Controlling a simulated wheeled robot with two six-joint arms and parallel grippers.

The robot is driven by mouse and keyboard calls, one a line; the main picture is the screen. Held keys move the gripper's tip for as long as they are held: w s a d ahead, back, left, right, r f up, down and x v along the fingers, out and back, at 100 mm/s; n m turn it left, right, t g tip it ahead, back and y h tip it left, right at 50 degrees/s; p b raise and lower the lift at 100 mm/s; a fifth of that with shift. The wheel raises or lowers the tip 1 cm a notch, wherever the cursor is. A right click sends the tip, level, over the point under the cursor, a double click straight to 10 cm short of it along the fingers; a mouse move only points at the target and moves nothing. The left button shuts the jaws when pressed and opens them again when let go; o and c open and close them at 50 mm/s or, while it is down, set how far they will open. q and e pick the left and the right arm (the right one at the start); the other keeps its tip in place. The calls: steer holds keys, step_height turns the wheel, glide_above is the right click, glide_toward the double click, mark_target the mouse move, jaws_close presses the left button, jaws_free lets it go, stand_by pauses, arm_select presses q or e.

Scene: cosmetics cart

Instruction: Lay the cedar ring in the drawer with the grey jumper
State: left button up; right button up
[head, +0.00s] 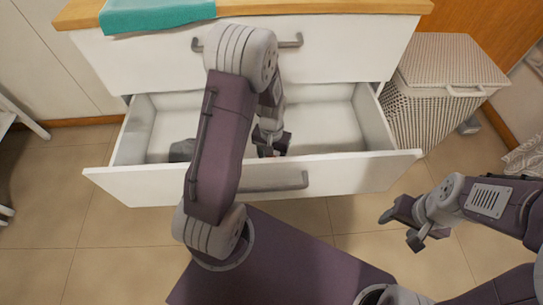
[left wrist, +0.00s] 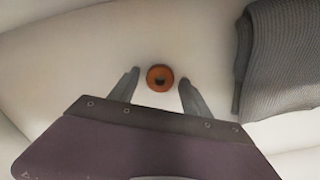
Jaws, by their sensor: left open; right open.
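The cedar ring (left wrist: 160,78) is a small orange-brown ring with a dark centre, lying on the pale drawer floor in the left wrist view. The grey jumper (left wrist: 280,60) is folded and lies to its right, apart from it. In the head view the jumper (head: 182,150) shows at the left inside the open drawer (head: 330,170), partly hidden by my left arm. My left gripper (left wrist: 158,88) is open inside the drawer, its fingers either side of the ring with gaps. In the head view it (head: 269,150) is partly hidden. My right gripper (head: 400,227) is open and empty, outside the drawer.
The drawer belongs to a white cabinet with a wooden top (head: 290,7), where a teal cloth (head: 155,14) lies. A closed drawer front is above the open one. A white wicker hamper (head: 440,85) stands at the right. The drawer's right side is bare.

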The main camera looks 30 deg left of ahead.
arm_select(q)
step_height(320, 180, up, 12)
steer(key=p, duration=0.7)
